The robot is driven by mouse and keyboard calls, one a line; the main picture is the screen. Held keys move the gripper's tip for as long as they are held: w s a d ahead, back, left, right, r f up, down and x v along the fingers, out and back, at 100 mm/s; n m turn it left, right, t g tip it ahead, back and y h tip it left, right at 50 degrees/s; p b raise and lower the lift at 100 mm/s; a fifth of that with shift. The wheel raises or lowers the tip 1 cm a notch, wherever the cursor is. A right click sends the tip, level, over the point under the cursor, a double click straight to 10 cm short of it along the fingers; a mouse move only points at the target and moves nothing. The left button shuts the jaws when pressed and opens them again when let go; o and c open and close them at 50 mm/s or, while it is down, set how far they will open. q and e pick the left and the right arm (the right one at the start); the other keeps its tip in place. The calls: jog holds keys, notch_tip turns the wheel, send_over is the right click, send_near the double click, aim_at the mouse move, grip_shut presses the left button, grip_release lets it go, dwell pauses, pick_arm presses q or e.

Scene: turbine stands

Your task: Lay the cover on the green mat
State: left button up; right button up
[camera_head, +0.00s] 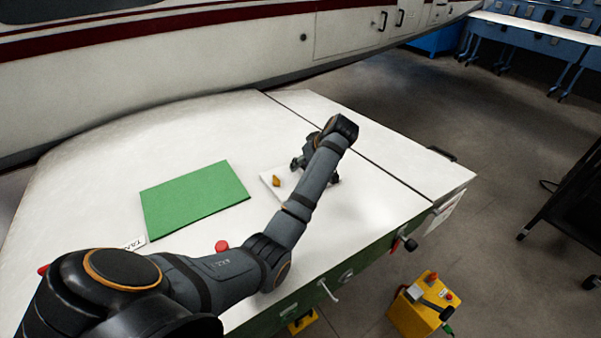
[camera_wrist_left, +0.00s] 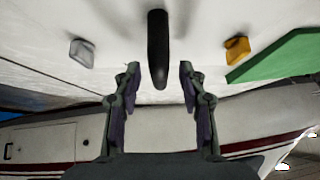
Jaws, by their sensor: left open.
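The cover (camera_head: 285,189) is a pale, flat plate lying on the white worktop to the right of the green mat (camera_head: 195,197). A gold block (camera_head: 276,181) stands on its left part; my left arm hides much of the rest. My left gripper (camera_head: 316,172) is over the cover, mostly hidden by its own wrist in the head view. In the left wrist view its fingers (camera_wrist_left: 160,72) are spread apart, with a dark upright handle (camera_wrist_left: 158,45) between them. A grey block (camera_wrist_left: 82,52) and the gold block (camera_wrist_left: 237,51) flank the handle. The mat is bare.
A red button-like piece (camera_head: 222,246) and a white label (camera_head: 133,244) are near the mat's front edge. The aircraft body (camera_head: 250,45) overhangs the worktop's back. A yellow box (camera_head: 425,303) stands on the floor at the right. The worktop right of my arm is clear.

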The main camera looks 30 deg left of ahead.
pick_arm(q)
jog(key=shift+p, duration=0.4)
grip_shut()
dwell(0.4)
